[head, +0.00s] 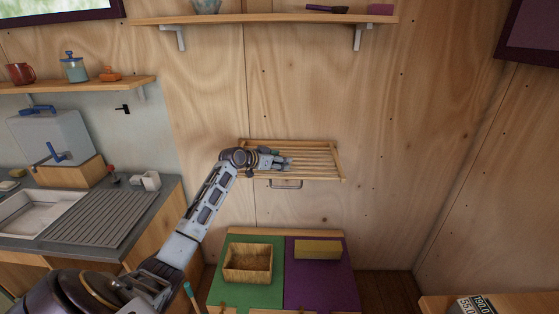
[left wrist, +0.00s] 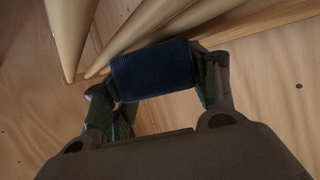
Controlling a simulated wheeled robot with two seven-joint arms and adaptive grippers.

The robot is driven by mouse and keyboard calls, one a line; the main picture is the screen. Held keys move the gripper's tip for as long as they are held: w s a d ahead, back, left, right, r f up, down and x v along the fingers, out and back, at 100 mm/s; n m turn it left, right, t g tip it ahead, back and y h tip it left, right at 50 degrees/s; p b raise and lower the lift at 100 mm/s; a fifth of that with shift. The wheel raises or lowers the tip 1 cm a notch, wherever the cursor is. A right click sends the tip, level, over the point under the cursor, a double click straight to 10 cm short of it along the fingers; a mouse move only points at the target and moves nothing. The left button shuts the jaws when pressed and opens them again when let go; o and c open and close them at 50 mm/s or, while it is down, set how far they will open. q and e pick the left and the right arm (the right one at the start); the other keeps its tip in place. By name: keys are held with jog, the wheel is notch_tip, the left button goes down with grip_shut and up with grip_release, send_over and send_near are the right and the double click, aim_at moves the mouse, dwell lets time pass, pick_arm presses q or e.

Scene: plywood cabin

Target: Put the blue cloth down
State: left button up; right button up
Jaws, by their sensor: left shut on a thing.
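My left gripper (head: 278,161) is at the slatted wooden wall rack (head: 318,162) in the head view, over its left part. In the left wrist view the left gripper (left wrist: 155,85) is shut on the dark blue cloth (left wrist: 152,70), which shows as a small folded piece between the fingers. The cloth lies close to the rack's round rods (left wrist: 135,28); I cannot tell whether it touches them. In the head view the cloth is too small to make out. My right gripper is not in view.
Below the rack are a metal handle (head: 286,184) on the wall and a chest with a green top (head: 262,293) and a purple top (head: 325,287). The sink counter (head: 150,229) is left.

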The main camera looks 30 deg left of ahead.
pick_arm(q)
jog(key=shift+f, duration=0.1)
jog(key=o, duration=0.9)
jog(key=shift+o, duration=0.2)
jog(key=b+v, duration=0.1)
jog(key=v, duration=0.9)
jog(key=shift+s+b, duration=0.1)
jog(key=shift+b, duration=0.25)
jog(key=shift+v, duration=0.95)
